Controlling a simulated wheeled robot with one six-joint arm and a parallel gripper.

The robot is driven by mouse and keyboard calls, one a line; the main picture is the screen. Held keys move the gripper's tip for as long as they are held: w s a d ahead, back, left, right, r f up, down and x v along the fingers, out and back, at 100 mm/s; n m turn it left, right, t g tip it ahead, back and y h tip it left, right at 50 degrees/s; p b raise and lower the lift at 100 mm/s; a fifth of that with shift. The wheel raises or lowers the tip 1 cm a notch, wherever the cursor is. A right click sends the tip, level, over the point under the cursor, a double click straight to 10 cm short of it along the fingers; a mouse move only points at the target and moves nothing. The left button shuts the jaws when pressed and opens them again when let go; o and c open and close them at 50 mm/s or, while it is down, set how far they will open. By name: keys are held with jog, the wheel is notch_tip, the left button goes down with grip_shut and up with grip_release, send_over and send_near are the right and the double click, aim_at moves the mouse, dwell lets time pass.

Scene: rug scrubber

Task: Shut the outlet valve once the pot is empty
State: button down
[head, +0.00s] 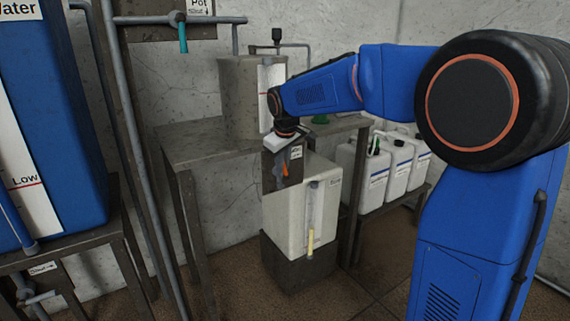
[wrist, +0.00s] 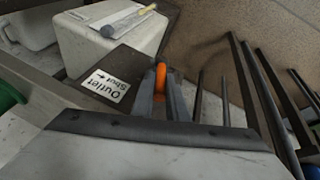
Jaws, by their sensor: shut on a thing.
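The grey pot (head: 238,98) stands on a metal table, with a white gauge strip (head: 265,100) on its right side; I cannot read its level. The outlet valve's orange handle (wrist: 160,77) shows in the wrist view between my gripper's fingers (wrist: 161,98). In the head view, my gripper (head: 282,163) points down at the table's front edge, shut on this handle (head: 286,170). The outlet sign (wrist: 107,85) reads "Outlet Shut" with an arrow; it sits beside the handle. The valve body is hidden.
A white container (head: 284,222) with a sight tube, yellow near its bottom, stands below the table (head: 185,140). Several white jugs (head: 372,180) stand on a low shelf at right. A blue water tank (head: 70,120) and pipes are at left. A teal handle (head: 183,38) hangs from the upper pipe.

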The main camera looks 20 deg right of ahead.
jog(key=shift+s+a+f+n+t+h, duration=0.2)
jog(key=shift+a+f+n+t+h, duration=0.65)
jog(key=shift+h, duration=1.2)
jog(key=shift+s+a+f+n+t+h, duration=0.35)
jog(key=shift+f+t+h, duration=0.7)
jog(key=shift+h, duration=1.05)
jog(key=shift+s+a+f+n+t+h, duration=0.1)
jog(key=shift+a+f+n+t+h, duration=0.6)
jog(key=shift+t+h, duration=0.95)
jog(key=shift+f+g+h, duration=0.15)
jog(key=shift+g+h, duration=0.3)
jog(key=shift+h, duration=0.05)
jog(key=c, duration=1.7)
grip_release()
jog(key=shift+c, duration=0.2)
jog(key=v, duration=1.7)
jog(key=shift+s, duration=0.15)
